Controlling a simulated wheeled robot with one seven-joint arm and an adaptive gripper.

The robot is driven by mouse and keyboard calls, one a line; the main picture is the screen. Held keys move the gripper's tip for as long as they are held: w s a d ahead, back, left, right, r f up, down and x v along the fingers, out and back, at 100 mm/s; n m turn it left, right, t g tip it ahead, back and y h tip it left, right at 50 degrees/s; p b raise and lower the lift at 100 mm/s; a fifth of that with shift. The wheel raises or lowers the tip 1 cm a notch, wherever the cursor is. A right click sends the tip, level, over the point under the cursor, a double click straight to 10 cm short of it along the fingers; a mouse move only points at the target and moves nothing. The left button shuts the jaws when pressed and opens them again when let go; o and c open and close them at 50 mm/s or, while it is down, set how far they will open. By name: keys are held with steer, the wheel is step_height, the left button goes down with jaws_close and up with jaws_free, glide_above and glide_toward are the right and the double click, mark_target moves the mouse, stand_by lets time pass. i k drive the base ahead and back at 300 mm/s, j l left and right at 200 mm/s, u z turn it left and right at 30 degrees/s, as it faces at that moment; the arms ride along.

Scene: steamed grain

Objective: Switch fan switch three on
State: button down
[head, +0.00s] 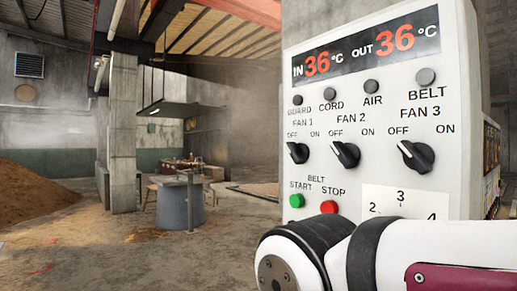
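The fan 3 switch (415,156) is a black rotary knob on the right of a white control panel (450,195). Its white pointer mark is turned up and left, toward OFF; ON is printed to its upper right. The fan 1 switch (298,152) and the fan 2 switch (345,154) are similar knobs to its left, also pointing up and left toward OFF. My gripper is not in view. A link of my arm crosses the lower right, in front of the panel's bottom, and nothing touches the fan 3 switch.
A green START button (296,200) and a red STOP button (328,207) sit below the knobs. A dial label (400,200) is partly hidden by my arm. Dark round lamps line the panel under a display (366,50). Open floor and a grain heap (35,205) lie left.

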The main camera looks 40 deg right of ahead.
mark_target(418, 156)
steer(key=k+l, duration=0.5)
steer(key=k, duration=0.15)
steer(key=k+l, duration=0.55)
steer(key=k, duration=0.05)
